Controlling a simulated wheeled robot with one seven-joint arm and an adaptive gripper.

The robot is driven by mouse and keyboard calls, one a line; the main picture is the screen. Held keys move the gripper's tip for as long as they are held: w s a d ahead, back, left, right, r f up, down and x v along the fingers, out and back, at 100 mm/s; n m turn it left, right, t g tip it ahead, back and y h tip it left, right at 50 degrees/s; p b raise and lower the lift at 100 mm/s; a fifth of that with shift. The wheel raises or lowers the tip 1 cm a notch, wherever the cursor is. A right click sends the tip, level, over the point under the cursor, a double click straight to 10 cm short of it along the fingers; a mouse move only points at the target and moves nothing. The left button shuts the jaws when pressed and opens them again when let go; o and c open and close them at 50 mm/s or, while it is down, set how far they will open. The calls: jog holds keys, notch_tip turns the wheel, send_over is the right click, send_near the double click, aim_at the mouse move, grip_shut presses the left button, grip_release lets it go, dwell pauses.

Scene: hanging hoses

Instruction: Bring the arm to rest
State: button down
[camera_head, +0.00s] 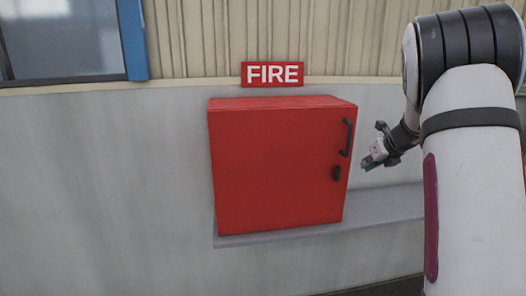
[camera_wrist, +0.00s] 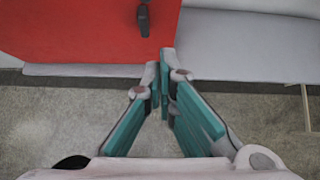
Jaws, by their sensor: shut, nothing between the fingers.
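My gripper (camera_head: 368,163) is at the right in the head view, in front of and just right of the red cabinet's handle side. In the wrist view my gripper (camera_wrist: 165,85) has its green-padded fingers shut with nothing between them. My white and dark arm fills the right of the head view. The red cabinet (camera_head: 270,170) is closed in the head view, and its lower part (camera_wrist: 70,30) shows at the upper left of the wrist view. I cannot tell whether the fingertips touch the cabinet.
A red FIRE sign (camera_head: 272,74) is above. The grey wall (camera_head: 100,190) at left is bare. Floor (camera_wrist: 60,120) lies below.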

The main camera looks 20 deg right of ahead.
jog(key=s+a+r+m+t+h, duration=0.1)
jog(key=a+r+m+t+h, duration=0.15)
jog(key=r+m, duration=0.45)
jog(key=s+a+r+m+t+h, duration=0.1)
jog(key=a+r+m+h, duration=0.1)
jog(key=a+r+m, duration=0.45)
jog(key=s+a+r+m+g, duration=0.1)
jog(key=s+r+m, duration=0.3)
jog(key=s+m, duration=0.1)
jog(key=s+a+f+m+g+y, duration=0.1)
jog(key=s+a+f+m, duration=0.3)
jog(key=s+a, duration=0.4)
jog(key=s+a+f+m+g+y, duration=0.2)
jog(key=s+a+m, duration=0.5)
jog(key=s, duration=0.4)
jog(key=s+a+f+m+g+y, duration=0.2)
jog(key=s+a+f+m, duration=0.3)
jog(key=s+a, duration=0.4)
jog(key=shift+s+a+f+g, duration=0.35)
jog(key=shift+s+f+g, duration=0.3)
jog(key=shift+f+g, duration=0.15)
jog(key=shift+y, duration=0.25)
